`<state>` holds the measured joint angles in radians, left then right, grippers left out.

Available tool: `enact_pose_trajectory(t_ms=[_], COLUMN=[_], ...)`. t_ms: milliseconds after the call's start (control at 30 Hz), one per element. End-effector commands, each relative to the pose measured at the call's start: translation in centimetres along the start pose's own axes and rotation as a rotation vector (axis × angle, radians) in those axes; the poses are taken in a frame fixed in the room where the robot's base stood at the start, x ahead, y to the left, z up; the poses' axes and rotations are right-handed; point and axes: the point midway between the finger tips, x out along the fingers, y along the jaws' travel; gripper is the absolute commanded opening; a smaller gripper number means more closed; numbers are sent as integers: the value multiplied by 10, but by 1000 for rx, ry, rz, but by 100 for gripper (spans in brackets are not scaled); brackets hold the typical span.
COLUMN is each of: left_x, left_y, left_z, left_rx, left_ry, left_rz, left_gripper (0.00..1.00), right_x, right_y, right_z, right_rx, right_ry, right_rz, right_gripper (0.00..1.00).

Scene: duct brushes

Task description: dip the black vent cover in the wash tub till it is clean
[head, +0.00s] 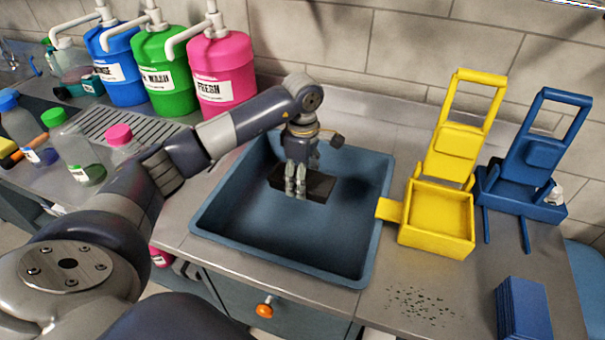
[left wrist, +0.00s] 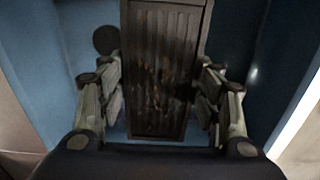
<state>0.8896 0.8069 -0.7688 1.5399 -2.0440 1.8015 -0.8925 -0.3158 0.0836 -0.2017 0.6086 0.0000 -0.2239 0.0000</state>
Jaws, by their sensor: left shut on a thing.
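The black vent cover (head: 320,187) is a dark slatted rectangle, held inside the outline of the blue wash tub (head: 285,243). In the left wrist view the cover (left wrist: 160,40) shows long ribs with brown, rusty-looking stains around its middle. My left gripper (head: 295,188) points down and is shut on the cover, with a finger on each long side in the left wrist view (left wrist: 162,95). I cannot tell whether the cover touches any liquid or how deep it is in the tub. My right gripper is not in view.
Blue, green and pink (head: 223,75) pump jugs stand at the back left, with small bottles (head: 80,150) before them. A yellow stand with a tray (head: 437,215) and a blue stand (head: 525,180) are right of the tub. Dark specks (head: 420,303) lie on the counter.

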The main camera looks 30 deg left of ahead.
Motion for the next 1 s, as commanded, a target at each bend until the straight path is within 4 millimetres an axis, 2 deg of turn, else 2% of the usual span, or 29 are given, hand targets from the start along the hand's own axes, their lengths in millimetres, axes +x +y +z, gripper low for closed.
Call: enact_pose_trajectory(t_ms=[100,233,367,700,1000], left_x=[15,28,41,75,104], left_y=[0,0,0,0,0], left_z=[0,0,0,0,0], left_rx=[0,-1,-1,-1,-1], left_ry=[-2,-2,-1,-1,-1], left_rz=[0,1,1,0,1], left_gripper=[38,38,38,38,38], right_x=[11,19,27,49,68], right_y=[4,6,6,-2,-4], right_z=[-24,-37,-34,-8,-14], right_rx=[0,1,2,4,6], right_ry=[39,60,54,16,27], right_rz=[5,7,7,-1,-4], right_gripper=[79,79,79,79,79])
